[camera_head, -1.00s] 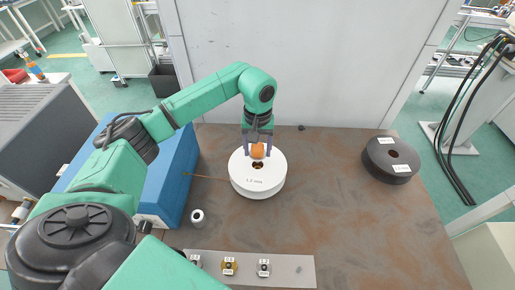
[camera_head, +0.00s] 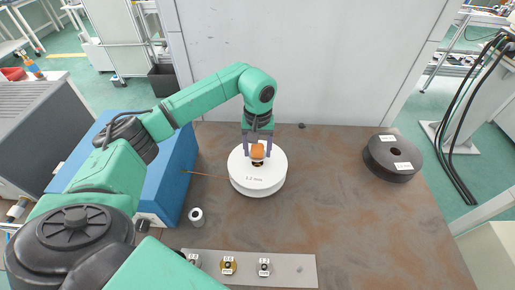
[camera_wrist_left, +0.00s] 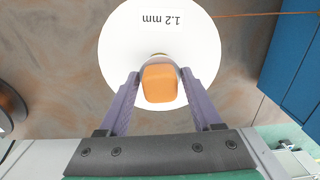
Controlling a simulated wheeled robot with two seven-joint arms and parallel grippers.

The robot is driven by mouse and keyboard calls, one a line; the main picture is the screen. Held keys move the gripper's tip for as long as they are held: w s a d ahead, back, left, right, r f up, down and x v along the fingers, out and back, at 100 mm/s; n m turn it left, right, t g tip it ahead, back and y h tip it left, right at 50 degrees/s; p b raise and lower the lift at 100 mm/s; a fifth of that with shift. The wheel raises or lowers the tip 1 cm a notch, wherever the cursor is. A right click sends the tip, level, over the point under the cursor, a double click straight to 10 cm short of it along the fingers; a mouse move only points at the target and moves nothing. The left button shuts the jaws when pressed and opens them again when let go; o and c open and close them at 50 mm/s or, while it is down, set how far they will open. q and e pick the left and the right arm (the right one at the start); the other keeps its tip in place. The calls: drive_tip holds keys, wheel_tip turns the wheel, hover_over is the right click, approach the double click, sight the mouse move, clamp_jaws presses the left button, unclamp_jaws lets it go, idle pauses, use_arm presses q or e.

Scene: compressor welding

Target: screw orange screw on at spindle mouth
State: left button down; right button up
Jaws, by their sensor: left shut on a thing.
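The orange screw (camera_head: 258,152) is held between the fingers of my left gripper (camera_head: 257,150), which is shut on it. It also shows as an orange block in the left wrist view (camera_wrist_left: 159,83), between the two purple fingers (camera_wrist_left: 160,88). The screw is over the middle of the white spool (camera_head: 258,182) marked 1.2 mm, at its central hole. The spool also shows in the left wrist view (camera_wrist_left: 198,50). The spindle mouth is mostly hidden under the screw, and I cannot tell whether they touch. My right gripper is not in view.
A black spool (camera_head: 390,160) lies at the right of the brown table (camera_head: 350,235). A blue box (camera_head: 172,180) stands at the left, with a copper wire (camera_head: 207,176) beside it. A small white cylinder (camera_head: 196,216) and a grey plate (camera_head: 297,259) with several small parts are in front.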

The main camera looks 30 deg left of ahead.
sight(257, 157)
use_arm(q)
drive_tip(key=shift+f+b, duration=1.35)
drive_tip(key=shift+f, duration=0.35)
unclamp_jaws()
idle(0.3)
wheel_tip(257, 157, up, 9)
drive_tip(key=shift+f+b, duration=0.15)
drive_tip(key=shift+b, duration=1.1)
wheel_tip(257, 157, up, 6)
drive_tip(key=shift+f+p, duration=0.1)
drive_tip(key=shift+p, duration=0.3)
